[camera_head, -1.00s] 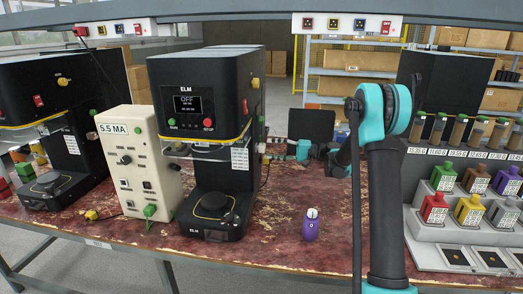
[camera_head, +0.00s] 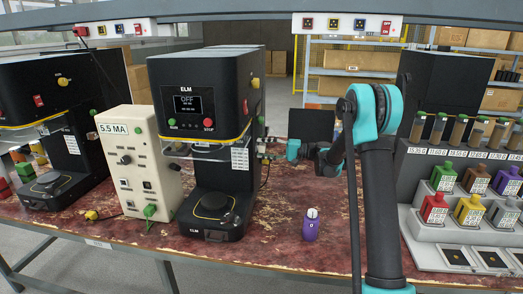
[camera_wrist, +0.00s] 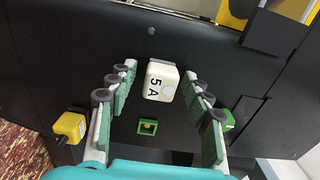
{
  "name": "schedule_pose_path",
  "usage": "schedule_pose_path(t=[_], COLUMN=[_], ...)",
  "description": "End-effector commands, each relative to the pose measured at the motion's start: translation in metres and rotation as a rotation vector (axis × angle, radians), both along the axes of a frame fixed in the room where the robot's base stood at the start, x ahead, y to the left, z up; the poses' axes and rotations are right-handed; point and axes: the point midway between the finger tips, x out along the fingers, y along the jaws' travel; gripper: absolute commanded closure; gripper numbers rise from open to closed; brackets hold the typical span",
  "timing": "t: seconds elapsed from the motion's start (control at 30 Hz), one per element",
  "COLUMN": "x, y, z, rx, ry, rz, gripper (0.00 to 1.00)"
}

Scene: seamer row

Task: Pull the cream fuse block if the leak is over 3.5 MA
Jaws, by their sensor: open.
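The cream fuse block (camera_wrist: 161,80), marked 5 A, sits on the black side of the ELM machine (camera_head: 208,95) in the wrist view. My gripper (camera_wrist: 160,85) is open, with its green-padded fingers on either side of the block in the picture and gaps to both. Contact does not show. In the head view my gripper (camera_head: 272,149) is small beside the machine's right side. The cream tester box (camera_head: 140,165) left of the machine has a display (camera_head: 113,129) reading 5.5 MA. The machine's screen (camera_head: 187,103) reads OFF.
A green square socket (camera_wrist: 148,127) lies below the block, with a yellow plug (camera_wrist: 70,127) to the left and a green part (camera_wrist: 228,120) to the right. A purple bottle (camera_head: 311,225) stands on the table. A rack of coloured blocks (camera_head: 425,228) is at right.

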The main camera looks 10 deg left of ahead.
Motion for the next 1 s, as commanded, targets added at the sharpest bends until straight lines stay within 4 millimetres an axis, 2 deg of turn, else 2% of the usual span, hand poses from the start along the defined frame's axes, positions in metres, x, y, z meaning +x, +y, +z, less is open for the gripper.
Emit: schedule_pose_path(t=[0.53, 0.9, 1.0], x=[0.0000, 0.0000, 0.0000], y=[-0.0001, -0.0001, -0.0001], z=[0.0003, 0.0002, 0.0002], rx=[0.000, 0.000, 0.000], ry=[0.000, 0.000, 0.000], rz=[0.000, 0.000, 0.000], gripper=[0.51, 0.97, 1.00])
